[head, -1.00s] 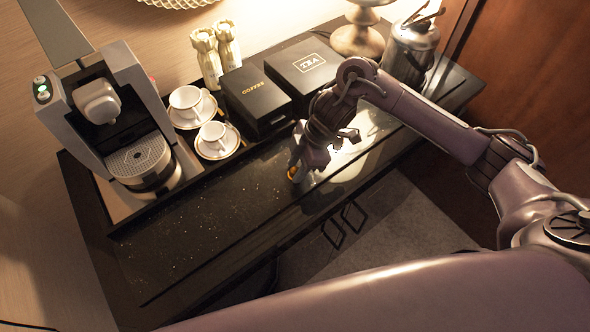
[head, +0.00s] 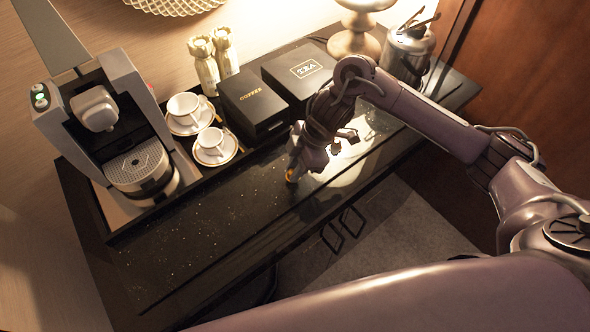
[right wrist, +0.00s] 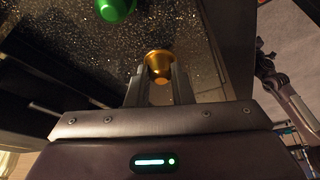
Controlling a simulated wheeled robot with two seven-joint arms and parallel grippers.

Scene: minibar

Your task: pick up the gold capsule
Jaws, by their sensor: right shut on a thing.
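The gold capsule (right wrist: 158,65) sits between the fingertips of my right gripper in the right wrist view. My right gripper (right wrist: 157,80) is shut on it. In the head view my right gripper (head: 298,172) is over the dark counter in front of the black boxes, and a small bit of the gold capsule (head: 290,175) shows at its fingertips. I cannot tell whether the capsule is clear of the counter. My left gripper is not in view.
A green capsule (right wrist: 114,9) lies on the speckled counter (head: 190,235). Behind my gripper stand the coffee box (head: 252,102) and tea box (head: 303,72). Two cups on saucers (head: 213,145) and a coffee machine (head: 135,160) stand left. The counter's front left is clear.

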